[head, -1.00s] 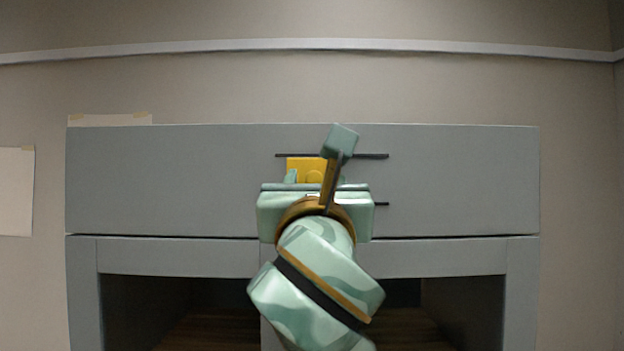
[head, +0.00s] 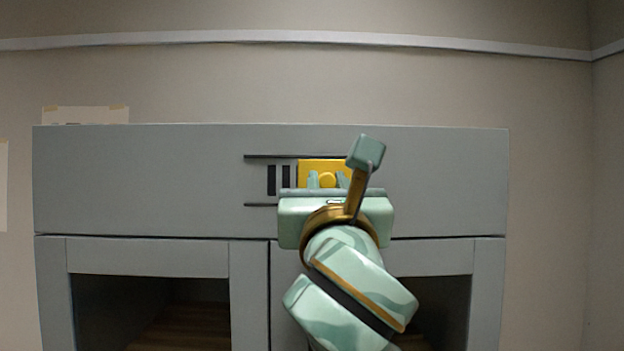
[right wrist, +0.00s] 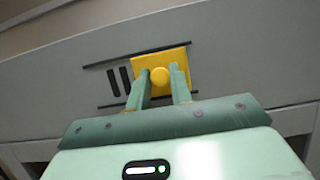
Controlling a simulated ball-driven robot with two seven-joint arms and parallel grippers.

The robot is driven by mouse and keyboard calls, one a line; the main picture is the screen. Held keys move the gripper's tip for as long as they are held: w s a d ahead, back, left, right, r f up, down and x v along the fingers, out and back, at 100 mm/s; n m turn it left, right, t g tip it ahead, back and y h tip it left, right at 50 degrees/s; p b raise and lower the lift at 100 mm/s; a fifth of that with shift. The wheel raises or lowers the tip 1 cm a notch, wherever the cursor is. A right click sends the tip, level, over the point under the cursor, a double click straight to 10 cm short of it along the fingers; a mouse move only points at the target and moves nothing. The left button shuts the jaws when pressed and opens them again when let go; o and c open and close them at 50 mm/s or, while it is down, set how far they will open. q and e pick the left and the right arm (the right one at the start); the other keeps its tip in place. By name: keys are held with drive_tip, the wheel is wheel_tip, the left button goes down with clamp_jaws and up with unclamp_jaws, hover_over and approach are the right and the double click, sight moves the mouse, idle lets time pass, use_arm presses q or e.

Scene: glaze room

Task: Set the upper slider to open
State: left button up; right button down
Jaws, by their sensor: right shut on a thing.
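The upper slider is a yellow plate (head: 309,166) with a round yellow knob (head: 327,180), set between two dark horizontal rails on the grey cabinet front. It sits at the right part of the rails. Dark vertical slots (head: 278,180) show uncovered to its left. My right gripper (head: 327,182) is shut on the knob, one finger on each side. The right wrist view shows the same knob (right wrist: 159,77) between the fingers (right wrist: 160,88). The plate's lower edge is partly hidden by my gripper. My left gripper is not in view.
The grey cabinet (head: 130,180) fills the middle of the head view, with dark open compartments (head: 165,310) below. A pale wall (head: 200,80) with a white rail stands behind. The cabinet front beside the slider is clear.

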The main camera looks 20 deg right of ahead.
drive_tip(key=shift+s+d, duration=0.1)
drive_tip(key=shift+d, duration=0.45)
drive_tip(key=c, duration=1.3)
unclamp_jaws()
drive_tip(key=shift+s, duration=0.15)
use_arm(q)
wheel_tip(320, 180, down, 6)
drive_tip(key=b, duration=0.6)
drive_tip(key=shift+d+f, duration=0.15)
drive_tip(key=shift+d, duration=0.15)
use_arm(e)
drive_tip(key=v, duration=1.6)
drive_tip(key=shift+s+f, duration=0.1)
drive_tip(key=shift+s, duration=0.05)
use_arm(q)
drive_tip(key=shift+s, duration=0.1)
